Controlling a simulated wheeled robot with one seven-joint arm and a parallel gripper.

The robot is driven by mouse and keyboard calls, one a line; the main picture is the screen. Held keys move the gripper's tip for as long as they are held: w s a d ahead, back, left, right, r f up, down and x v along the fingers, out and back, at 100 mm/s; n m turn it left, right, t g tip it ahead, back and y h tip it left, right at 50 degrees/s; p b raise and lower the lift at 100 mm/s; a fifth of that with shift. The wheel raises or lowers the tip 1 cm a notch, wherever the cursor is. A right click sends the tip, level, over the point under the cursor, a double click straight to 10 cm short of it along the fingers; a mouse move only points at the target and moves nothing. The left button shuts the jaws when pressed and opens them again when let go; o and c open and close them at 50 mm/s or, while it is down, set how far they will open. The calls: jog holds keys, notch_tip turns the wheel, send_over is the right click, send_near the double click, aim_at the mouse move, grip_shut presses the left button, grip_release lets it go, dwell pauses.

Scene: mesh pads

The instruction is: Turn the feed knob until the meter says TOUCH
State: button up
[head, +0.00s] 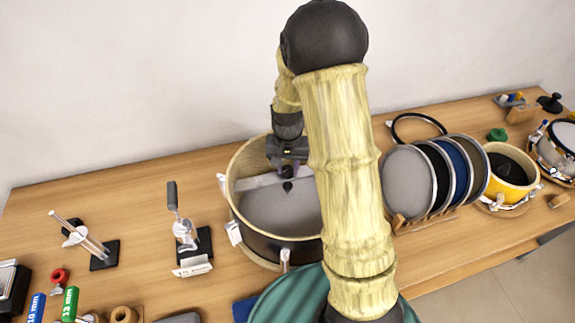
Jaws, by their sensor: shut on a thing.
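My gripper (287,167) points down over the round wooden drum shell (246,157) and is shut on a small dark piece, which I take to be the feed knob (288,186). The knob sits above a pale bar (258,181) that lies across the shell, over the grey mesh (268,210). My fingers hide part of the knob, and my arm hides the right side of the shell. No meter reading is legible; a dark box with a pale top (12,283) at the lower left edge may be the meter, but I cannot tell.
A rack (425,219) of several round pads stands to the right, beside a yellow drum (512,192). A lever clamp (184,232) and a rod stand (103,255) are on the left of the wooden table (140,200). Blue and green marked pieces lie at lower left.

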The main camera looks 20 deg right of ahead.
aim_at(288, 169)
jog(key=o, duration=1)
jog(key=shift+r, duration=0.1)
notch_tip(288, 169, up, 17)
jog(key=shift+r+b, duration=0.1)
jog(key=shift+b, duration=0.3)
jog(key=s+f+n+t, duration=0.1)
jog(key=s+f, duration=0.1)
jog(key=s, duration=0.2)
jog(key=s+f+n, duration=0.1)
jog(key=s+f, duration=0.2)
jog(key=s, duration=0.2)
jog(key=s+f+n+t, duration=0.1)
jog(key=s+f+n, duration=0.1)
jog(key=s, duration=0.3)
jog(key=shift+s+f+t, duration=0.25)
jog(key=shift+f+t, duration=0.05)
jog(key=shift+f, duration=0.25)
jog(key=shift+a, duration=0.1)
dwell(0.3)
